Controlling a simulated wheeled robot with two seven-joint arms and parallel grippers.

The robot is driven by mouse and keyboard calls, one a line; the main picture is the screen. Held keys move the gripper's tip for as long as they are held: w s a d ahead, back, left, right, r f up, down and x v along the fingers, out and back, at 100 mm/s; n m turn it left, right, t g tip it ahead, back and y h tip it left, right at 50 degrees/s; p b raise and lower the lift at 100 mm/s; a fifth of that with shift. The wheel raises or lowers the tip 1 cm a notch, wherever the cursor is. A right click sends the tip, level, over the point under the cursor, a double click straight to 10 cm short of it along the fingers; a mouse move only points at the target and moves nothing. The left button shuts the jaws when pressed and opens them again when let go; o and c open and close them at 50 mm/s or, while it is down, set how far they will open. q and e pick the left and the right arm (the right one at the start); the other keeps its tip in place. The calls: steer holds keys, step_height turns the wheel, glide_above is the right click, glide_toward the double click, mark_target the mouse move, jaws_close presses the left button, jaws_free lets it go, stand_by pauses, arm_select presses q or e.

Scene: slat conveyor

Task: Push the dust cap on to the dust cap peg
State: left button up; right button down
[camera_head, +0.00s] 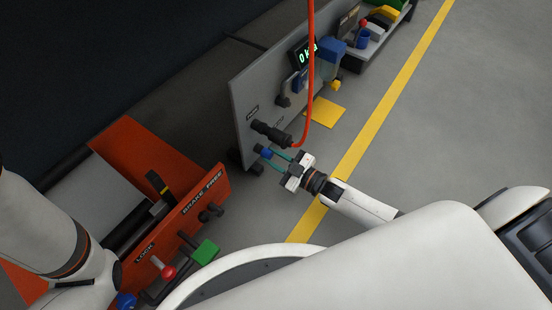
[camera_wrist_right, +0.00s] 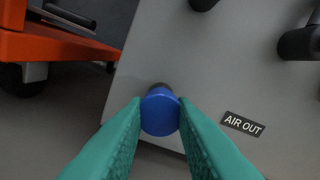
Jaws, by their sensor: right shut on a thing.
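The blue dust cap (camera_wrist_right: 160,112) sits between the teal fingertips of my right gripper (camera_wrist_right: 160,114) in the right wrist view. In the head view my right gripper (camera_head: 279,158) is shut on the cap (camera_head: 265,153), close in front of the lower part of the grey panel (camera_head: 243,92). A dark stub, seemingly the dust cap peg (camera_wrist_right: 160,87), shows just behind the cap's upper edge. The cap hides most of it, so I cannot tell how far the cap is on it. My left gripper is out of view; only its arm shows at the left.
A black coupling (camera_head: 272,133) with an orange hose (camera_head: 310,70) is on the panel just above the cap. An "AIR OUT" label (camera_wrist_right: 243,124) is right of the cap. An orange unit (camera_head: 160,185) with levers stands at left. Open floor (camera_head: 480,110) lies right.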

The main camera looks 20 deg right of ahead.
steer(key=shift+w, duration=0.1)
steer(key=c, duration=1.1)
jaws_free()
steer(key=p+v, duration=0.5)
steer(key=v, duration=0.6)
steer(key=shift+s+d+p, duration=0.25)
steer(key=shift+s+p, duration=0.1)
steer(key=shift+s, duration=0.05)
